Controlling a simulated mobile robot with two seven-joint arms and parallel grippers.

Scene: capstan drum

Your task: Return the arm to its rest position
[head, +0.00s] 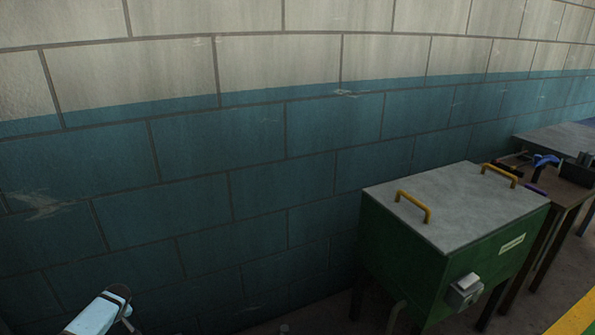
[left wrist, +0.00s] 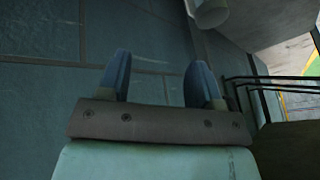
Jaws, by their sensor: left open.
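My left gripper (left wrist: 161,78) shows in the left wrist view with its two blue fingers spread wide apart. Nothing is between the fingers. Behind them is a blue block wall. In the head view, a pale blue part of my left arm (head: 96,314) shows at the bottom left corner, in front of the wall; its fingers cannot be made out there. My right arm and gripper are not in view.
A green cabinet (head: 418,262) with a grey lid and yellow handles stands by the blue and white wall (head: 250,150). A brown table (head: 549,190) with tools stands right of it. A dark railing (left wrist: 270,82) and a pale cylindrical thing (left wrist: 211,13) show in the wrist view.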

